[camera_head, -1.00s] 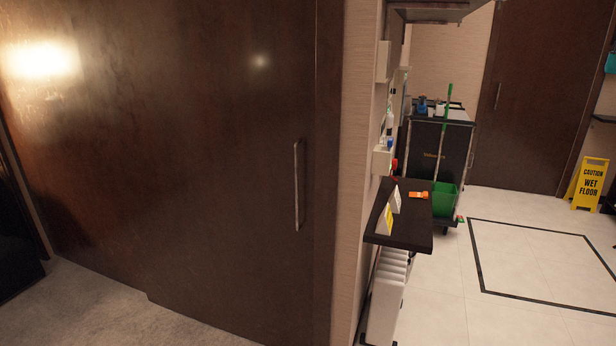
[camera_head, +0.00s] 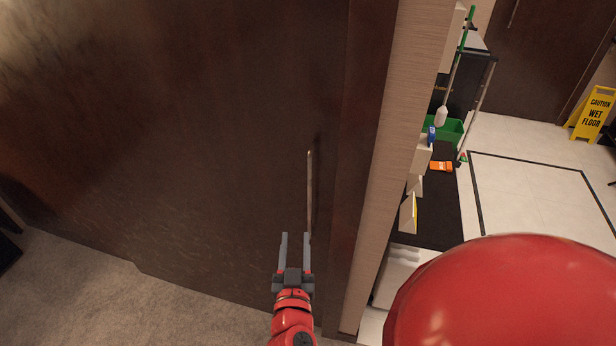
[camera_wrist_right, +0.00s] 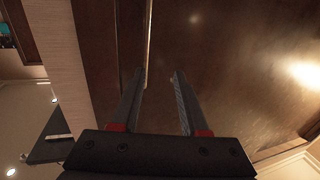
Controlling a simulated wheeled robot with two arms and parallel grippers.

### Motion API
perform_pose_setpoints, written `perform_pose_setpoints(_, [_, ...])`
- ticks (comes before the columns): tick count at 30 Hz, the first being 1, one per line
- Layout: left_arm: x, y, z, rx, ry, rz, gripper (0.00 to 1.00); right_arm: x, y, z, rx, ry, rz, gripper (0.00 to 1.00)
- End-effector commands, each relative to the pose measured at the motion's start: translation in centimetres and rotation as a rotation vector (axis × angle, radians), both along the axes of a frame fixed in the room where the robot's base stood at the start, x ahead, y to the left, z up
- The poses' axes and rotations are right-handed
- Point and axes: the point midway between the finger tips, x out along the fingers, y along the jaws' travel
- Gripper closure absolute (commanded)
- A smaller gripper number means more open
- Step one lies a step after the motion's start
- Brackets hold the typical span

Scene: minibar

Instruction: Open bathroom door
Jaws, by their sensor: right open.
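The bathroom door (camera_head: 200,150) is a dark brown wooden panel that fills the left and middle of the head view and looks closed. Its handle (camera_head: 309,190) is a thin vertical metal bar near the door's right edge. My right gripper (camera_head: 296,240) is open and raised in front of the door, with its fingertips close to the handle's lower part. In the right wrist view the handle (camera_wrist_right: 149,45) runs ahead of the open fingers (camera_wrist_right: 158,78), nearer the left finger. I cannot tell whether a finger touches it. My left gripper is not in view.
A beige wall edge (camera_head: 400,150) stands right of the door. Grey carpet (camera_head: 90,290) lies clear before the door.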

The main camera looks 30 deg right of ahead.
Motion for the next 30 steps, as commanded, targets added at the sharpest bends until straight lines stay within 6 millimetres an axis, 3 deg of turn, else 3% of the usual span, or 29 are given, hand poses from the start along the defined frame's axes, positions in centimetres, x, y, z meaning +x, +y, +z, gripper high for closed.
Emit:
perform_pose_setpoints(6, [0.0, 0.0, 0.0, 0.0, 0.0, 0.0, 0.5, -0.7, -2.1, 0.1, 0.022, 0.004, -0.071, 0.56])
perform_pose_setpoints(20, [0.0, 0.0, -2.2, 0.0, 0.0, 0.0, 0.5, 3.7, -5.5, 0.4, 0.017, -0.012, -0.068, 0.56])
perform_pose_setpoints(21, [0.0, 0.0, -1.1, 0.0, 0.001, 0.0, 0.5, 4.1, -5.6, 1.0, 0.014, -0.006, -0.064, 0.56])
perform_pose_setpoints(30, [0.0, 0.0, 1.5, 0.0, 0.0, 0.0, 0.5, 7.2, -8.0, 1.2, 0.011, -0.006, -0.063, 0.56])
